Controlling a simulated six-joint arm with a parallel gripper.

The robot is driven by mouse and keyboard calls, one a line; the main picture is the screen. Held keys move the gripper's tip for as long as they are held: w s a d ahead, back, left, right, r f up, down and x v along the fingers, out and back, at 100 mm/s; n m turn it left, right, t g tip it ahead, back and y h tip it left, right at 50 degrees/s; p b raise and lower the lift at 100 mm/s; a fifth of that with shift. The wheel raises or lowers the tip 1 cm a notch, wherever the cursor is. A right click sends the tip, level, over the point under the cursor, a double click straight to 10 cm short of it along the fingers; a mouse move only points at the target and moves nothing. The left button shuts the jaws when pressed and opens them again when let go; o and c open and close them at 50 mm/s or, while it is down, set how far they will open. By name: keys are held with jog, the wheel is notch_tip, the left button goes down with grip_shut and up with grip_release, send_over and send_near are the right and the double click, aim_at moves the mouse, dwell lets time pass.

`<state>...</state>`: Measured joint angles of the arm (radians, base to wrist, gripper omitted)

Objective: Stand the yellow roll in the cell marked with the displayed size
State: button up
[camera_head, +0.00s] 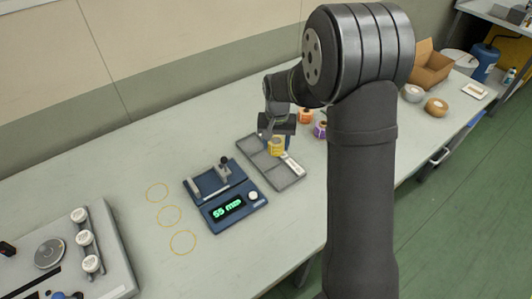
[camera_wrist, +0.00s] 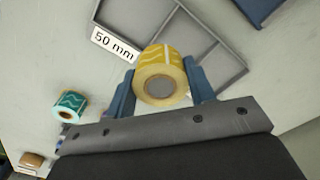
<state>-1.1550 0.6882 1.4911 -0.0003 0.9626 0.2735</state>
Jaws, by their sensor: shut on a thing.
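The yellow roll (camera_head: 277,147) is held between the blue fingers of my gripper (camera_head: 276,138). In the wrist view the roll (camera_wrist: 150,62) faces the camera with its round end, a finger (camera_wrist: 124,98) on each side. It is over or in the grey divided tray (camera_head: 291,184); I cannot tell whether it touches the tray floor. The tray's cells (camera_wrist: 185,45) also show in the wrist view, with a label reading "50 mm" (camera_wrist: 114,44) beside the roll. The blue measuring device (camera_head: 236,217) has a lit display (camera_head: 227,209) reading 55 mm. Other cell labels are not readable.
An orange roll (camera_head: 305,116) and a purple roll (camera_head: 320,130) stand behind the tray; a teal roll (camera_wrist: 70,102) shows in the wrist view. Yellow rings (camera_head: 169,216) mark the bench left of the device. A grey machine (camera_head: 105,262) stands front left.

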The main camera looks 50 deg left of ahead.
aim_at(266, 161)
jog(key=s+a+f, duration=0.2)
jog(key=shift+a, duration=0.35)
jog(key=shift+f, duration=1.95)
jog(key=shift+f, duration=0.1)
jog(key=o, duration=0.8)
jog(key=shift+f, duration=0.1)
notch_tip(266, 161, up, 12)
jog(key=shift+r, duration=0.2)
